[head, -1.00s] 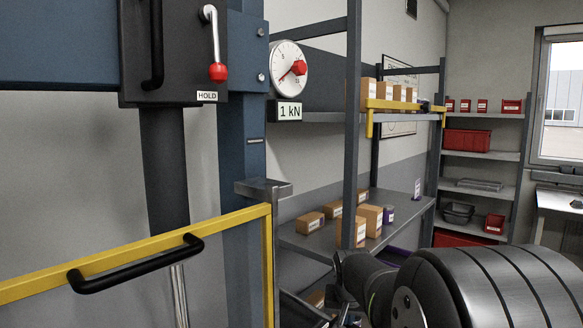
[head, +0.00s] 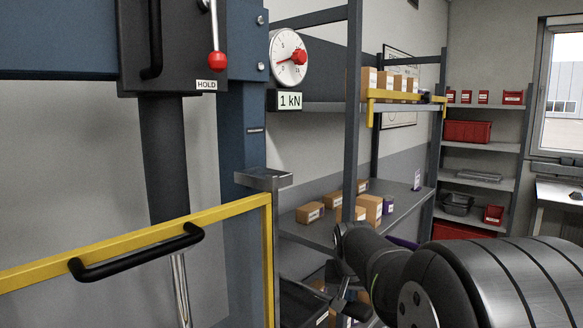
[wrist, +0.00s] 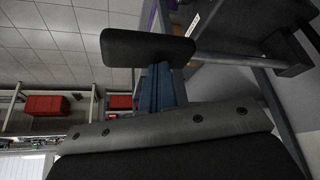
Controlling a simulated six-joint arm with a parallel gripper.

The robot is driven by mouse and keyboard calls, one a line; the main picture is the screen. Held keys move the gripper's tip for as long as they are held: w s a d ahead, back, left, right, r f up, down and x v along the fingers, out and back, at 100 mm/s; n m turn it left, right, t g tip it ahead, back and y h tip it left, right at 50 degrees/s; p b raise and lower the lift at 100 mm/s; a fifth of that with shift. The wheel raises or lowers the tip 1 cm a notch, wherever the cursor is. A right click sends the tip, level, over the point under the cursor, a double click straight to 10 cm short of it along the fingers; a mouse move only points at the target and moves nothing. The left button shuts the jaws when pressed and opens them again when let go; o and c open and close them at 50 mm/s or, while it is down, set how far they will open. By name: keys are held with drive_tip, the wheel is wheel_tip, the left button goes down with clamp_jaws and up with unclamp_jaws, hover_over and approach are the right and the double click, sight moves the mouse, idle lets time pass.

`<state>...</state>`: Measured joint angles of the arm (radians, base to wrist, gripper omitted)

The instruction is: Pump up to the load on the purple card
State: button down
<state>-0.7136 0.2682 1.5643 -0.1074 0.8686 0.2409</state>
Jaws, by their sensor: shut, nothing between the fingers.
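A lever with a red knob (head: 216,60) hangs straight down above a HOLD label (head: 206,85). A small white and purple card (head: 417,180) stands on the middle shelf; its writing is too small to read. My gripper (head: 345,300) is shut and empty, low in front of the shelves. In the wrist view its dark finger pad (wrist: 147,48) shows. I cannot make out a pump handle.
A yellow guard frame (head: 268,250) with a black handle (head: 136,252) crosses the press front. A grey bracket (head: 263,179) juts from the blue column. Shelves with cardboard boxes (head: 369,208) stand behind my arm. Red bins (head: 467,131) are at the back right.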

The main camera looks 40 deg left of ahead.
wheel_tip(320, 180, up, 8)
idle(0.4)
idle(0.3)
drive_tip(key=shift+f, duration=1.05)
drive_tip(key=shift+f, duration=1.15)
idle(0.5)
drive_tip(key=shift+f, duration=1.05)
idle(0.4)
